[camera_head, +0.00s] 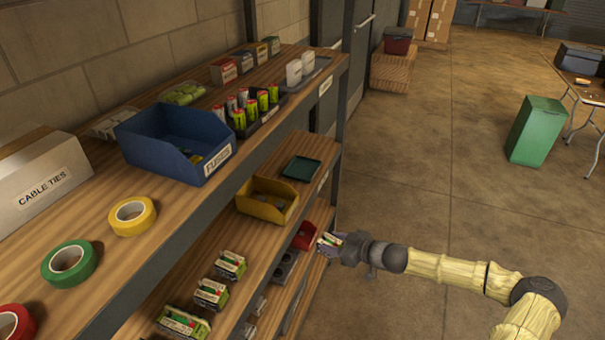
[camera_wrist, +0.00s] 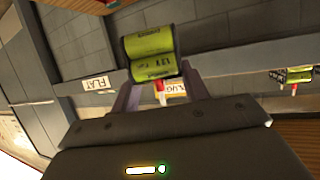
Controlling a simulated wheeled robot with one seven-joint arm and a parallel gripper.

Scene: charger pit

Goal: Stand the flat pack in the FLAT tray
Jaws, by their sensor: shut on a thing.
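My gripper (camera_head: 338,244) is at the right end of the shelving, beside the lower shelf and out over the floor side. It is shut on a small pack (camera_head: 328,240). In the wrist view the pack (camera_wrist: 150,52) shows two green rounded cells side by side with dark print, between the fingertips (camera_wrist: 160,84). A white label reading FLAT (camera_wrist: 95,86) is on a grey shelf edge left of the pack in the wrist view. In the head view a shallow dark green tray (camera_head: 301,168) lies on the middle shelf near a small label (camera_head: 323,182) too small to read; the tray looks empty.
A yellow bin (camera_head: 267,201) stands beside the green tray. A red bin (camera_head: 305,235) and several boxed packs (camera_head: 211,294) are on the lower shelf. The upper shelf holds a blue FUSES bin (camera_head: 172,143) and upright cells (camera_head: 250,108).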

